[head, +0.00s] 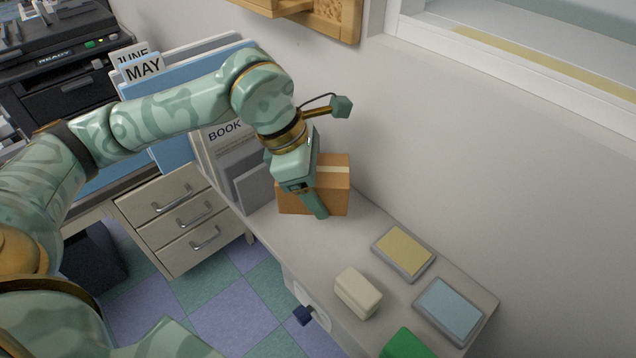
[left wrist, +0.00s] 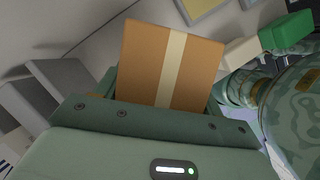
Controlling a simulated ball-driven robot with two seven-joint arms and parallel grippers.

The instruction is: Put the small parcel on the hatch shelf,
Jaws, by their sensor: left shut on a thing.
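The small parcel (head: 335,175) is a brown box with a pale tape strip, at the far end of the counter close to the wall. My left gripper (head: 318,208) reaches down over it and is shut on it, hiding part of its near side. In the left wrist view the parcel (left wrist: 150,65) sits upright between the jaws. I cannot tell whether its base touches the counter. The hatch shelf (head: 560,62) is a white ledge with a yellow stripe at the upper right, apart from the parcel. My right gripper is not in view.
The counter (head: 300,245) holds a yellow-topped tray (head: 403,252), a blue-topped tray (head: 448,310), a cream block (head: 358,291) and a green block (head: 408,345). Grey upright holders (head: 252,187) stand left of the parcel. A wooden board (head: 325,15) hangs on the wall above.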

